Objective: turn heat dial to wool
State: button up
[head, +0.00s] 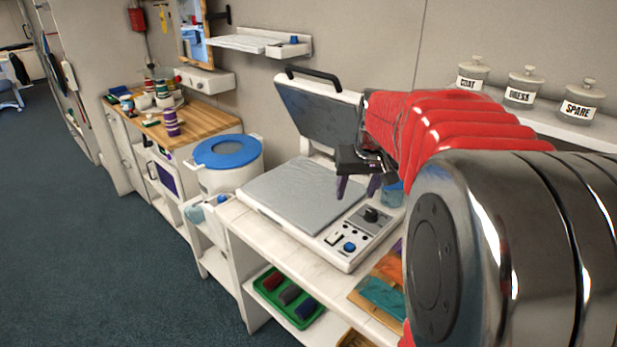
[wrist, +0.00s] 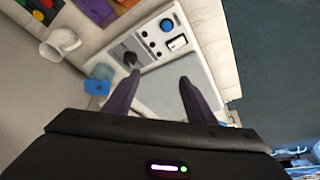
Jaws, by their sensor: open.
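The heat press (head: 300,195) stands on the white counter with its lid (head: 318,112) raised. Its control panel (head: 350,230) is at the front right corner. A black dial (head: 371,214) sits on the panel; it also shows in the wrist view (wrist: 129,58). The marks around the dial are too small to read, so I cannot tell its setting. My gripper (head: 357,188) is open and empty above the press, near the dial. In the wrist view my fingers (wrist: 159,78) are apart, and the left fingertip appears close to the dial. I see no clear contact.
A blue button (head: 349,246) and a white rocker switch (head: 333,238) share the panel. A bin with a blue lid (head: 226,152) is to the left. Labelled jars (head: 519,90) stand on a shelf at right.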

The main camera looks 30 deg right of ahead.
send_near(371, 212)
jog(key=v, duration=0.5)
jog(key=shift+a+r+m, duration=0.15)
jog(key=shift+a+m, duration=0.05)
jog(key=shift+m, duration=0.2)
jog(key=x, duration=1.3)
jog(key=shift+w+d+f, duration=0.1)
jog(key=shift+d+f, duration=0.15)
jog(key=shift+f, duration=0.1)
jog(key=shift+c, duration=0.4)
jog(key=c, duration=0.9)
jog(key=shift+d, duration=0.1)
jog(key=shift+c, duration=0.2)
